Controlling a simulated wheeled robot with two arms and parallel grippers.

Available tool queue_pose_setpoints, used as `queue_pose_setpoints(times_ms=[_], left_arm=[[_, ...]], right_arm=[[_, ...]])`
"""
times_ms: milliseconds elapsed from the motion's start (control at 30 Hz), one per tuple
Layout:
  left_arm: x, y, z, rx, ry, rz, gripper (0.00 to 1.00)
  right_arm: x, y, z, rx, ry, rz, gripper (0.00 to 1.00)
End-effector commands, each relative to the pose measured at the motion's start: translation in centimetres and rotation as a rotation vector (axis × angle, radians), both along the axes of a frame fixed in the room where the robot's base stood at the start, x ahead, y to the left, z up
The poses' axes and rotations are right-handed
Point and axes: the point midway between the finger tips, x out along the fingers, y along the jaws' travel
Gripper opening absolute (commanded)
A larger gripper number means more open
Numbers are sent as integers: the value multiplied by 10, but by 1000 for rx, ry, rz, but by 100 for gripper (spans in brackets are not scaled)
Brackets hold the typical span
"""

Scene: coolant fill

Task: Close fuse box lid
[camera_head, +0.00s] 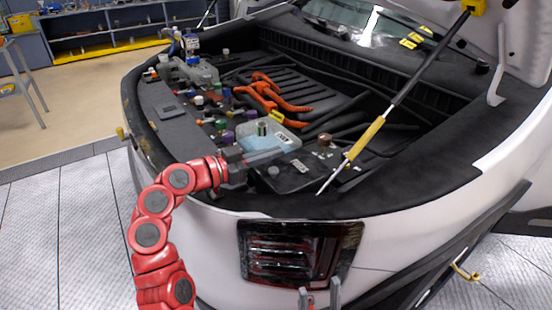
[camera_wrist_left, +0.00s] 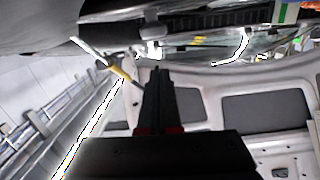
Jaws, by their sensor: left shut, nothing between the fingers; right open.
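A black box with a white label (camera_head: 290,174), which looks like the fuse box, sits at the front of the engine bay; I cannot clearly make out whether its lid is open or shut. My left gripper (camera_head: 262,158) is shut and empty, at the left edge of this box, and partly hides it. I cannot tell whether it touches the box. In the left wrist view the shut dark fingers (camera_wrist_left: 156,88) show, with no box in sight. My right gripper (camera_head: 320,298) is open and empty at the bottom edge, in front of the tail-light-like lamp.
A pale blue reservoir (camera_head: 262,140) with a cap stands just behind the box. Orange cables (camera_head: 270,97) and several coloured caps lie further back. A hood strut with a yellow sleeve (camera_head: 364,139) rises on the right. The dark lamp (camera_head: 290,250) is below the bay's rim.

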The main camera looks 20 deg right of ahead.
Motion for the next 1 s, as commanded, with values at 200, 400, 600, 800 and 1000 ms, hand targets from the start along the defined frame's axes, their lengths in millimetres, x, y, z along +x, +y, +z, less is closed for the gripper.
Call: queue_pose_setpoints(times_ms=[200, 400, 600, 800, 1000], left_arm=[[-1, 2, -5, 1, 0, 0, 0], [-1, 2, -5, 2, 2, -1, 0], [-1, 2, -5, 2, 2, -1, 0], [-2, -2, 10, 3, -2, -1, 0], [-7, 4, 31, -1, 2, 4, 0]], right_arm=[[0, 0, -8, 0, 0, 0, 62], [0, 0, -8, 0, 0, 0, 62], [0, 0, -8, 0, 0, 0, 62], [0, 0, -4, 0, 0, 0, 62], [0, 0, 0, 0, 0, 0, 62]])
